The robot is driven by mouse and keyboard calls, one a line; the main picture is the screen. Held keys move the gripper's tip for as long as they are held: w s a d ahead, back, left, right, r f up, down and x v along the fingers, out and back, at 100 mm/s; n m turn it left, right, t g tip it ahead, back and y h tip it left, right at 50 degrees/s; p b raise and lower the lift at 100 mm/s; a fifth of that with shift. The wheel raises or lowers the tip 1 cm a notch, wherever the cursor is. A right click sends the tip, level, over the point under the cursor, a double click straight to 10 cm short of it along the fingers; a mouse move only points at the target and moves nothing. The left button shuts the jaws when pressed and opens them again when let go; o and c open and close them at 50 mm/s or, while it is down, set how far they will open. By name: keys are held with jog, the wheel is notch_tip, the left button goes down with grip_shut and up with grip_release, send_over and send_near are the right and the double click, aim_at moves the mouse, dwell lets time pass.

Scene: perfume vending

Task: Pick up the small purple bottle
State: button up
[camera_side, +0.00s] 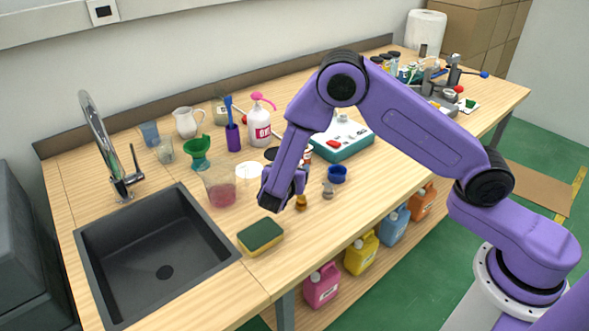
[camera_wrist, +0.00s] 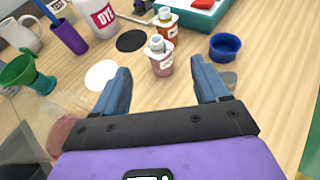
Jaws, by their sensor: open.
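In the wrist view a small pinkish-mauve bottle (camera_wrist: 161,62) with a grey-white cap and a pale label stands upright on the wooden table. It is the closest match to a small purple bottle. An orange-brown bottle (camera_wrist: 167,24) with a similar cap stands just behind it. My gripper (camera_wrist: 160,76) is open, its two blue fingers apart and empty. The mauve bottle shows between and beyond the fingertips, with no visible contact. In the side view my gripper (camera_side: 283,198) hangs low over the table and hides most of the bottle area.
A blue bowl (camera_wrist: 225,47) stands right of the bottles. A black disc (camera_wrist: 131,41) and white disc (camera_wrist: 101,75) lie to the left. A beaker with pink liquid (camera_side: 221,195), sponge (camera_side: 261,237) and sink (camera_side: 160,260) are left of my gripper. A teal-and-white device (camera_side: 343,138) stands behind.

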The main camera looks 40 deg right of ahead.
jog(key=x, duration=0.7)
jog(key=shift+x, duration=2.7)
jog(key=shift+a+f, duration=0.1)
jog(key=shift+f, duration=0.1)
jog(key=shift+c, duration=0.4)
jog(key=c, duration=1)
